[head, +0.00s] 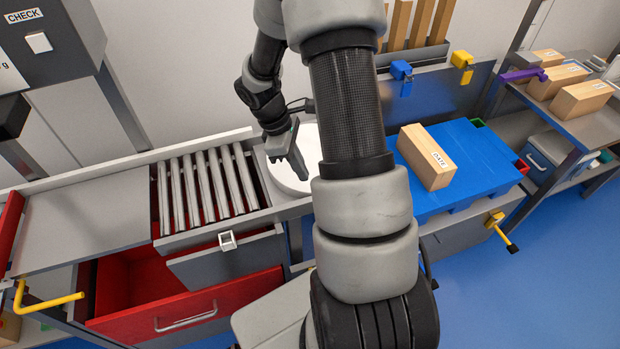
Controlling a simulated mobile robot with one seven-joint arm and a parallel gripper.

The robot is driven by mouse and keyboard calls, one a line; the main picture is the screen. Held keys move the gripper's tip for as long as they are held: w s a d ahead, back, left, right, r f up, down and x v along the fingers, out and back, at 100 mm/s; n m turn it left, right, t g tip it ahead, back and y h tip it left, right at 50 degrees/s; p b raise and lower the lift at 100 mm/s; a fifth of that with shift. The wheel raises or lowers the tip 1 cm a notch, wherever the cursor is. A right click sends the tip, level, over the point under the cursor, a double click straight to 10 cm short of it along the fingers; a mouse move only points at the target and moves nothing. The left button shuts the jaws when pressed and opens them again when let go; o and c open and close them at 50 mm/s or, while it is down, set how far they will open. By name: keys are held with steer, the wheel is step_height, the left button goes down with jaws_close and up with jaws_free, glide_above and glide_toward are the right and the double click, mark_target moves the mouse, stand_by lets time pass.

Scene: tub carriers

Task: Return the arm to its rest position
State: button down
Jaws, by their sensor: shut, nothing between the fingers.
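My gripper (296,165) is at the end of my arm, left of the picture's middle. It is shut and empty, pointing down and to the right over a round white disc (310,150). I cannot tell whether it touches the disc. My arm crosses the middle of the view from top to bottom and hides part of the bench and of the disc's right side.
A wooden block marked DATE (427,157) lies on a blue platform (480,160) at right. Metal rollers (205,188) lie left of my gripper. A red drawer (170,317) stands open below. More blocks (582,100) sit on the right shelf.

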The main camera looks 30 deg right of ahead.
steer(key=s+a+r+m+t+p, duration=0.2)
steer(key=a+r, duration=0.1)
steer(key=r, duration=0.9)
steer(key=s+a+r+m+t+p, duration=0.1)
steer(key=s+a+r+m+p, duration=0.15)
steer(key=r, duration=0.85)
steer(key=s+a+r+m+t+y+p, duration=0.1)
steer(key=s+a+r+m+t, duration=0.1)
steer(key=s+a+r, duration=0.2)
steer(key=s+a+r+m+t+y+p, duration=0.1)
steer(key=s+a+r+m+t+p, duration=0.1)
steer(key=s+r, duration=0.4)
steer(key=shift+a+r+m+t+y, duration=0.4)
steer(key=shift+a+r+m, duration=0.45)
steer(key=shift+a+r, duration=0.5)
steer(key=shift+d, duration=0.1)
